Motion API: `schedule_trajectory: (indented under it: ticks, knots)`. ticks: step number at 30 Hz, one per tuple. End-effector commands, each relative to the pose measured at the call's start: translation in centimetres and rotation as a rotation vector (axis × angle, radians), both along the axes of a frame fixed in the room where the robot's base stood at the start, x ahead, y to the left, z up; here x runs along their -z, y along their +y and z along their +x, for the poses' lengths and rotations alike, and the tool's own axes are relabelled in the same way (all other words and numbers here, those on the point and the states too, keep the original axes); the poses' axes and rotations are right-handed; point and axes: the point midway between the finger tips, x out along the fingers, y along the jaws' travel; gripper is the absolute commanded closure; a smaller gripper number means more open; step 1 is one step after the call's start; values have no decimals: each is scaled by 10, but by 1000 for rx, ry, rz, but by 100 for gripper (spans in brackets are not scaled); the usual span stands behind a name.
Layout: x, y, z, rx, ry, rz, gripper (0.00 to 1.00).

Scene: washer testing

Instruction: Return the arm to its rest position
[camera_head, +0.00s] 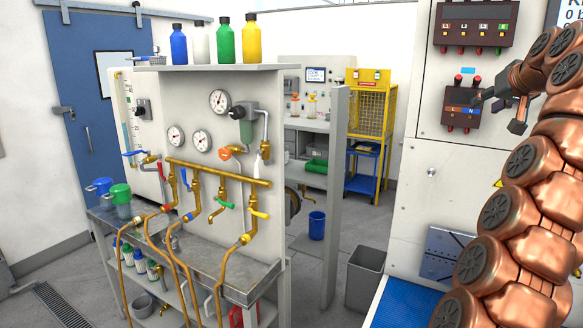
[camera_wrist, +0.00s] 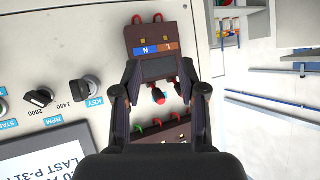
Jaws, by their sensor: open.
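My copper-coloured arm (camera_head: 490,215) rises along the right side of the head view and bends over at the top right. My gripper (camera_head: 497,112) points left toward the white panel, beside the lower dark terminal block (camera_head: 460,118). In the wrist view my gripper (camera_wrist: 160,78) has its two dark fingers apart, with nothing held between them. The terminal block, marked N and L (camera_wrist: 155,42), shows beyond and between the fingers. A red-tipped part (camera_wrist: 158,97) also shows between them. I cannot tell whether the fingers touch the block.
An upper terminal block (camera_head: 473,24) is on the same panel (camera_head: 418,190). Black knobs (camera_wrist: 38,97) and a display (camera_wrist: 45,155) lie left in the wrist view. A pipe test bench (camera_head: 215,150) stands left, a grey bin (camera_head: 366,275) on the floor between.

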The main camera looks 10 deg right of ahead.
Motion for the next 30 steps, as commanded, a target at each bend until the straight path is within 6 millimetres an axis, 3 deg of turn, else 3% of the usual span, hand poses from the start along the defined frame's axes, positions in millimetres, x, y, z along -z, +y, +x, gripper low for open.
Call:
schedule_trajectory:
  ticks: [8, 14, 23, 30]
  knots:
    - [30, 76, 19, -147, 112, 77, 58]
    - [56, 134, 18, -240, 204, 113, 58]
    - [101, 219, -6, -354, 354, 134, 58]
    - [147, 278, -44, -420, 489, 134, 58]
